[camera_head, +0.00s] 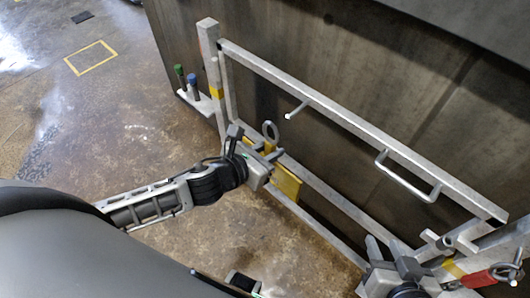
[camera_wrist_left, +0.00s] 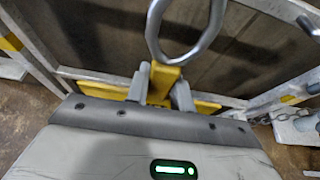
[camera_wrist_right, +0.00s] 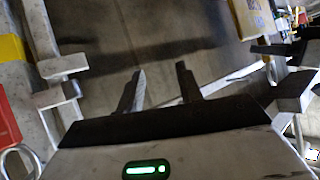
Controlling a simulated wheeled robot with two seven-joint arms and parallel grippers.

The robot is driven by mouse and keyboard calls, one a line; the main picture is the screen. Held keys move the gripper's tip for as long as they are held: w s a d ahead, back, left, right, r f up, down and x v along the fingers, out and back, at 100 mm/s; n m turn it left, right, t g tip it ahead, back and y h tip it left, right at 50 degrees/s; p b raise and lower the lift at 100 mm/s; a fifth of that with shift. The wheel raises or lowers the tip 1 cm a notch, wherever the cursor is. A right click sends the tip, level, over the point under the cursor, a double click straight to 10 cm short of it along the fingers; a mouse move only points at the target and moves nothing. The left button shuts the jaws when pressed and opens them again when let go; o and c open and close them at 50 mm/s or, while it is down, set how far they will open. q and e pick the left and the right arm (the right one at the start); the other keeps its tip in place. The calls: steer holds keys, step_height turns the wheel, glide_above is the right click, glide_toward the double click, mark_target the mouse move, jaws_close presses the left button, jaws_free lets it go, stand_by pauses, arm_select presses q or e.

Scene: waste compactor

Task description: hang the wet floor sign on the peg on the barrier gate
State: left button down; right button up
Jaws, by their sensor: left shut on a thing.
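The wet floor sign (camera_head: 287,183) is a yellow panel with a metal ring (camera_head: 270,131) on top. My left gripper (camera_head: 257,145) is shut on the sign's yellow top just below the ring, also seen in the left wrist view (camera_wrist_left: 162,85). The ring (camera_wrist_left: 186,45) stands upright above the fingers. My right gripper (camera_head: 387,250) is open and empty near the gate's right end.
A U-shaped handle (camera_head: 408,183) juts from the gate's top rail. A metal latch (camera_head: 450,242) and a red-handled part (camera_head: 487,277) are at the right post. The floor at left is mostly clear.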

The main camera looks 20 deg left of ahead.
arm_select(q)
steer(key=r+b+x, duration=0.1)
steer(key=b+x, duration=0.1)
steer(key=x, duration=0.6)
steer(key=shift+w+d+r, duration=0.2)
steer(key=shift+w+r, duration=0.1)
steer(key=shift+w, duration=0.2)
arm_select(e)
steer(key=shift+w+a+f, duration=0.1)
steer(key=shift+f, duration=0.2)
steer(key=shift+f, duration=0.15)
stand_by(0.4)
arm_select(q)
steer(key=c, duration=1.1)
jaws_free()
steer(key=shift+f, duration=0.1)
